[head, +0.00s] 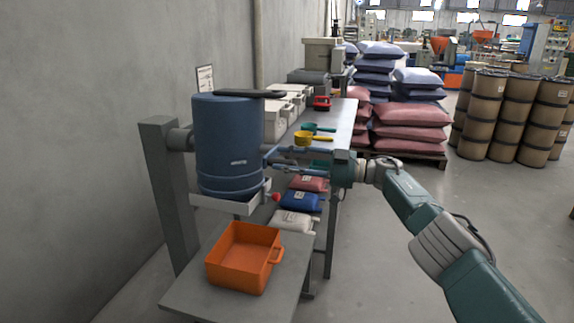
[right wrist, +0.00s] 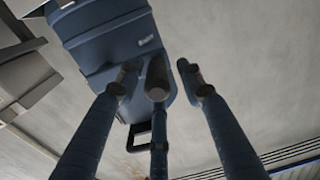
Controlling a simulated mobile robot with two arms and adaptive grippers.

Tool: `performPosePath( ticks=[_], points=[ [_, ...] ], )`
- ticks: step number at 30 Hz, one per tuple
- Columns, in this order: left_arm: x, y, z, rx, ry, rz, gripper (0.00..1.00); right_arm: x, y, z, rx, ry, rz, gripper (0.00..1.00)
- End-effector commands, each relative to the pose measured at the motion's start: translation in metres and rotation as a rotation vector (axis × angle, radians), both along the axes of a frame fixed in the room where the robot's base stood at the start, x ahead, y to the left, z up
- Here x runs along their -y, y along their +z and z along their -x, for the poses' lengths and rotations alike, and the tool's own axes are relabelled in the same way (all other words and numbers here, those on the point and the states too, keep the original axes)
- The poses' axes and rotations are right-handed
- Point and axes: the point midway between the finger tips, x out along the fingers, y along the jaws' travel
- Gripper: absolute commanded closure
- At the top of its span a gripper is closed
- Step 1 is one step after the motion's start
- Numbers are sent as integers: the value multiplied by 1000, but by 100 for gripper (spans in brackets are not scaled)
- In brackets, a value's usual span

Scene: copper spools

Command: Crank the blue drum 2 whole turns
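The blue drum (head: 228,145) stands upright on a grey bracket beside a grey post (head: 166,195). A black piece (head: 250,94) sticks out at its top. A small red knob (head: 276,197) shows at the drum's lower right; what carries it is hard to make out. My right gripper (head: 268,160) is at the drum's right side, its fingers pointing at the drum. In the right wrist view its fingers (right wrist: 158,76) are spread with nothing between them, and the drum (right wrist: 112,50) is beyond them. I cannot tell if they touch it. My left gripper is not in view.
An orange bin (head: 243,258) stands on a low grey table (head: 185,288) below the drum. Behind, a shelf bench (head: 343,118) holds yellow and green scoops, boxes and bags below. The wall is close on the left. The floor at right is open.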

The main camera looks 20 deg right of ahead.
Motion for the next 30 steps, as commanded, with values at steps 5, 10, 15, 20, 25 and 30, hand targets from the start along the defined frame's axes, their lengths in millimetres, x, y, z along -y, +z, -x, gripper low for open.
performPosePath(
  ticks=[5,10,15,20,25,30],
  points=[
    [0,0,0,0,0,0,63,0,-4,0,-6,-1,3,60],
    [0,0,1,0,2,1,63,4,-5,2,-8,-2,4,60],
    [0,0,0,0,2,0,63,23,-6,14,-7,-4,7,60],
    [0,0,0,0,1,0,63,53,-5,33,-7,-5,5,60],
    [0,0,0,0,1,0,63,80,-5,51,-6,-4,5,60],
    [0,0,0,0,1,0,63,96,-4,62,-6,-1,3,60]
  ],
)
